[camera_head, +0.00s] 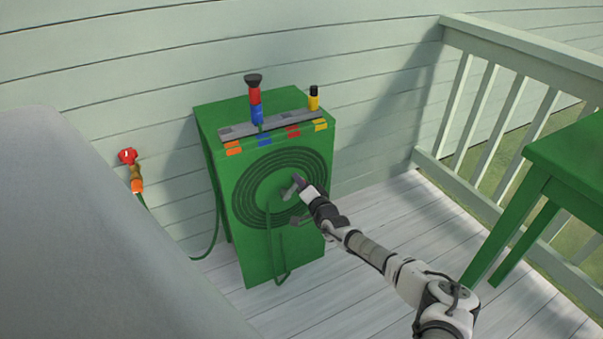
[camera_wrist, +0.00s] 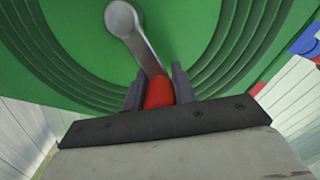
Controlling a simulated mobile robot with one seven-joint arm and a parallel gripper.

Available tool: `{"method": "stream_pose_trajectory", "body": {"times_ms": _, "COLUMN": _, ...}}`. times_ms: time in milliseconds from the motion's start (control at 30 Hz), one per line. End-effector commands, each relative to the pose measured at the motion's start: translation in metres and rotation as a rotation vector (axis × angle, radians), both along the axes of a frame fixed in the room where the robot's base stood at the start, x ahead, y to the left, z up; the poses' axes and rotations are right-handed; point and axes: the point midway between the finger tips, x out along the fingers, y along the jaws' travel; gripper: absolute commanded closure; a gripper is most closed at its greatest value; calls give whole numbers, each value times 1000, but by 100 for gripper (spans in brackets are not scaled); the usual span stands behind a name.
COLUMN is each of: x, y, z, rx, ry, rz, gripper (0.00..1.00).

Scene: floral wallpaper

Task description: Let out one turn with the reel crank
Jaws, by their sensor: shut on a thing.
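The green reel cabinet (camera_head: 250,255) stands on the deck against the wall, with dark hose rings (camera_head: 257,175) on its front. The grey metal crank (camera_wrist: 145,45) shows in the wrist view, its round hub at the upper left of centre and its arm running down to a red handle (camera_wrist: 159,93). My gripper (camera_wrist: 158,88) is shut on the red handle, one finger on each side. In the head view my gripper (camera_head: 305,191) is at the cabinet front, right of the ring centre, and hides most of the crank. A green hose (camera_head: 271,240) hangs in a loop down the front.
Nozzles, one red and blue (camera_head: 256,104) and one yellow (camera_head: 313,100), stand on the cabinet's grey rack (camera_head: 238,131). A red-handled tap (camera_head: 128,157) is on the wall at left. A green table (camera_head: 570,150) and white railing (camera_head: 490,85) are at right.

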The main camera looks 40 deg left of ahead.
Motion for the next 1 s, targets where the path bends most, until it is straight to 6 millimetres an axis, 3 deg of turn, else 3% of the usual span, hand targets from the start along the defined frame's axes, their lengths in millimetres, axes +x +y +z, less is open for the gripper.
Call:
{"method": "stream_pose_trajectory", "body": {"times_ms": 400, "x": 1, "y": 0, "z": 1, "rx": 0, "ry": -10, "rz": -2, "gripper": 100}}
{"method": "stream_pose_trajectory", "body": {"times_ms": 433, "x": 1, "y": 0, "z": 1, "rx": 0, "ry": -9, "rz": -2, "gripper": 72}}
{"method": "stream_pose_trajectory", "body": {"times_ms": 600, "x": 1, "y": 0, "z": 1, "rx": -1, "ry": -8, "rz": -1, "gripper": 52}}
{"method": "stream_pose_trajectory", "body": {"times_ms": 1000, "x": -2, "y": -7, "z": 1, "rx": -2, "ry": -6, "rz": -1, "gripper": 52}}
